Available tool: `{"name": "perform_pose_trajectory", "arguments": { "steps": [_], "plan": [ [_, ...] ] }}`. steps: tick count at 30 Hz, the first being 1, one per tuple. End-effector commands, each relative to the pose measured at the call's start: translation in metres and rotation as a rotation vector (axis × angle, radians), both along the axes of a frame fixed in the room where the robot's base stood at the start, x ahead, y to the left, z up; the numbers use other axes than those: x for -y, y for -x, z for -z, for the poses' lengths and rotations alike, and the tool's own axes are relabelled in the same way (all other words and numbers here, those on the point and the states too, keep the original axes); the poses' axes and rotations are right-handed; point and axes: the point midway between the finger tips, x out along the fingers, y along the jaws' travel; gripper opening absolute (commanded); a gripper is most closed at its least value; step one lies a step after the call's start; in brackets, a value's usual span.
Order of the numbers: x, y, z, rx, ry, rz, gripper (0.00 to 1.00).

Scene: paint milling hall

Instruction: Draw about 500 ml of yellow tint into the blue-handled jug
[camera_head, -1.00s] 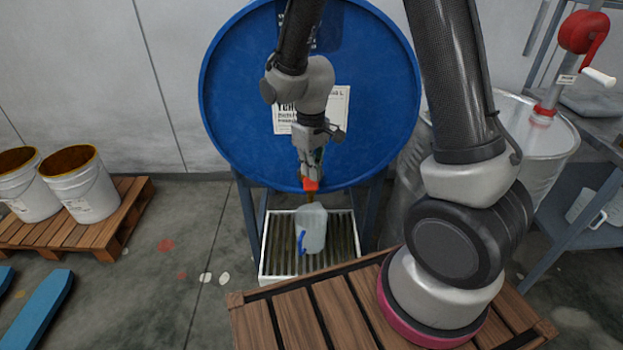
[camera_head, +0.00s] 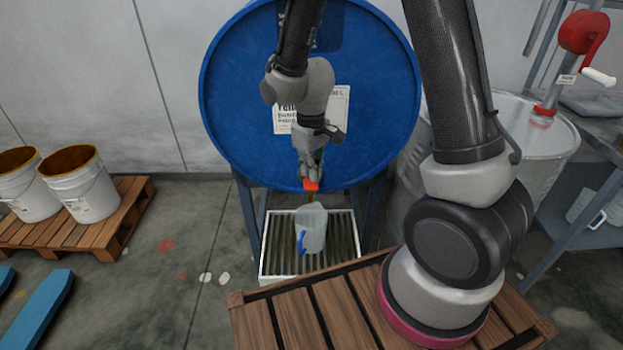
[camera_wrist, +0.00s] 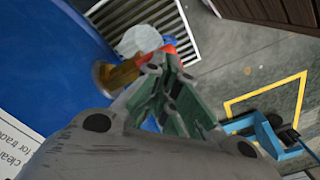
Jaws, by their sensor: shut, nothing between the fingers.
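A large blue drum (camera_head: 230,110) lies on its side on a stand, its label partly hidden behind my arm. A brass tap (camera_wrist: 120,72) with a red handle (camera_head: 311,185) sits at the drum's lower front. The translucent jug (camera_head: 313,222) with a blue handle (camera_head: 301,241) stands upright on a slatted drip tray (camera_head: 268,250), below the tap. Its fill level cannot be made out. My gripper (camera_head: 310,176) is shut and empty, its fingertips right at the red handle. In the wrist view the fingers (camera_wrist: 160,65) meet beside the red handle (camera_wrist: 170,47), and the jug's top (camera_wrist: 138,40) shows beyond.
White buckets (camera_head: 82,190) stand on a pallet (camera_head: 110,225) at the left. A metal drum (camera_head: 530,140) with a red hand pump (camera_head: 583,32) and a shelf (camera_head: 580,232) holding another jug (camera_head: 606,212) are at the right.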

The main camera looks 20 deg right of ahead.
Motion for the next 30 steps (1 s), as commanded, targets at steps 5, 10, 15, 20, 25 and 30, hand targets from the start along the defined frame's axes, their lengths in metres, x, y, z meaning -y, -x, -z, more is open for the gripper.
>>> {"name": "perform_pose_trajectory", "arguments": {
  "steps": [5, 10, 15, 20, 25, 30],
  "plan": [
    [0.0, 0.0, 0.0, 0.0, 0.0, 0.0, 0.0],
    [0.0, 0.0, 0.0, 0.0, 0.0, 0.0, 0.0],
    [0.0, 0.0, 0.0, 0.0, 0.0, 0.0, 0.0],
    [0.0, 0.0, 0.003, 0.0, 0.0, 0.0, 0.0],
    [0.0, 0.0, 0.012, -0.002, 0.001, 0.0, 0.0],
    [0.0, 0.0, 0.021, -0.001, 0.0, 0.0, 0.0]
  ]
}}
